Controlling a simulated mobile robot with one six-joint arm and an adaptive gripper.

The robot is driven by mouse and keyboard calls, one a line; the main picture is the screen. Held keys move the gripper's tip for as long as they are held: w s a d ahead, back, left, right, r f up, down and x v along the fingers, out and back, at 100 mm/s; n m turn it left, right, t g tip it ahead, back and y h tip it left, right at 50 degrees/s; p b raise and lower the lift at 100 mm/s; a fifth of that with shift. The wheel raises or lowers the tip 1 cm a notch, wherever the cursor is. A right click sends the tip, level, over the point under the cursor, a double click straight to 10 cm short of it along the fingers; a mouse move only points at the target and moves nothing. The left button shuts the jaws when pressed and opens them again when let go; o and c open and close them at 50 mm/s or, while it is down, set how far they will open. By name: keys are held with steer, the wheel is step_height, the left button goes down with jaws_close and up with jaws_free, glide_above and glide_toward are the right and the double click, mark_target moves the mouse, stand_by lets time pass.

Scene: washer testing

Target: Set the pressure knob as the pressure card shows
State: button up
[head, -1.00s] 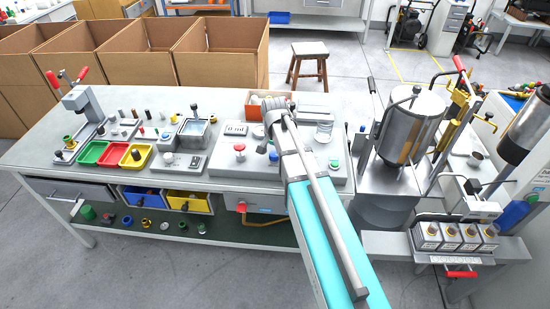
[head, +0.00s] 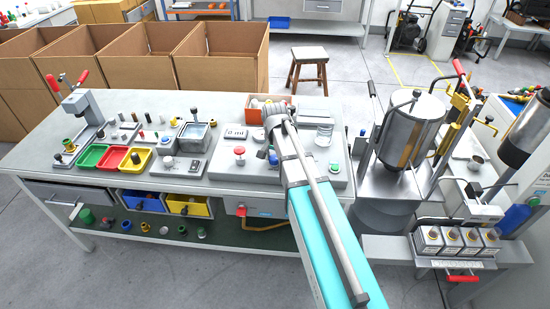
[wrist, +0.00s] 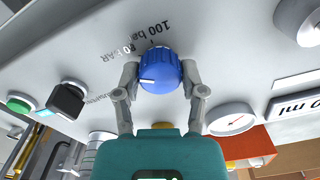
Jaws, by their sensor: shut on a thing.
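The blue pressure knob (wrist: 159,72) sits on a pale panel in the wrist view, with a white pointer line towards its lower left side. My gripper (wrist: 159,80) is shut on it, one grey finger on each side. Printed labels above the knob appear upside down; one reads "100 bar" (wrist: 152,29), and another ending in "BAR" (wrist: 117,51) is partly hidden by the left finger. In the head view my arm reaches over the panel, and its links hide the fingertips. I cannot make out a readable pressure card.
In the wrist view a black switch block (wrist: 68,99) and a green button (wrist: 20,103) are left of the knob. A round gauge (wrist: 231,118) is at the right. In the head view a red knob (head: 239,151) stands on the same panel, left of my arm.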

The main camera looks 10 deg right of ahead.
steer(key=shift+n, duration=0.4)
steer(key=n, duration=1.1)
steer(key=shift+s+n, duration=0.1)
steer(key=shift+n, duration=0.3)
steer(key=n, duration=1.1)
steer(key=shift+n, duration=0.3)
steer(key=shift+s+a, duration=0.1)
steer(key=o, duration=1.1)
steer(key=shift+o, duration=0.2)
steer(key=shift+r, duration=0.1)
